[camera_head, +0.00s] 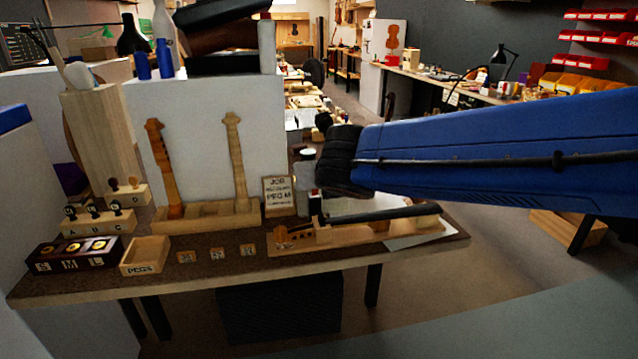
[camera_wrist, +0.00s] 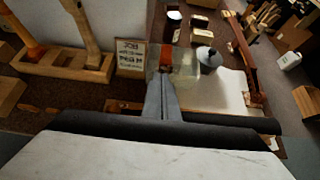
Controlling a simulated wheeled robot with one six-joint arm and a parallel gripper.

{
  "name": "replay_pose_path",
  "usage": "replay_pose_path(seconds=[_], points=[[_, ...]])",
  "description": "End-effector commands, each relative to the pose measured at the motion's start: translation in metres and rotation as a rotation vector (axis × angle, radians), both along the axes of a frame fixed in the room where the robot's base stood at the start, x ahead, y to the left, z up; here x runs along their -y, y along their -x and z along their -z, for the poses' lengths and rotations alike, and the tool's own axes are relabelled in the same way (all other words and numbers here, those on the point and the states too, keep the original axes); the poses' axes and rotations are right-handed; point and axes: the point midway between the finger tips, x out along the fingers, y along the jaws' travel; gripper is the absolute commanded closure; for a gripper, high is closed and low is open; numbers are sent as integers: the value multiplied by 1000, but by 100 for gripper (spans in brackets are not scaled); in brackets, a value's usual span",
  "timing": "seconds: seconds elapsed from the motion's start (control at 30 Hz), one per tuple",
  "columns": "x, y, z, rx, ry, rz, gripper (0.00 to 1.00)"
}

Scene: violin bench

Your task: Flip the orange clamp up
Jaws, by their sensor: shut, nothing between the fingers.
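My gripper (camera_wrist: 164,76) is shut and empty, its two grey fingers pressed together and pointing away from the camera. A small orange-brown piece (camera_wrist: 166,54) shows just past the fingertips and may be the orange clamp; I cannot tell whether the fingers touch it, or whether it is up or down. In the head view, a wooden holder (camera_head: 290,247) lies along the front right of the bench, with a carved scroll end at its left and a long dark bar above it. My wrist hangs over this area and hides part of it.
A job card (camera_head: 279,196) stands left of my gripper, beside a rack (camera_head: 190,219) with two upright violin necks. A pegs box (camera_head: 144,256) and small wooden tiles lie at the front left. A grey lidded pot (camera_wrist: 208,59) and a reddish-brown bar (camera_wrist: 242,52) are to the right in the wrist view.

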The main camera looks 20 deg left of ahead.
Motion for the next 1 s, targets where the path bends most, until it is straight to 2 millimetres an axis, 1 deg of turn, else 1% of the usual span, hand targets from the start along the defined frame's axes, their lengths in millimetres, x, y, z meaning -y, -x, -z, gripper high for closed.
replay_pose_path(seconds=[0.37, 0.83, 1.0], points=[[-4, -7, -7, 0, -1, 1, 100], [-10, -16, -15, -107, 63, 2, 100], [-12, -21, -19, -107, 65, 1, 100]])
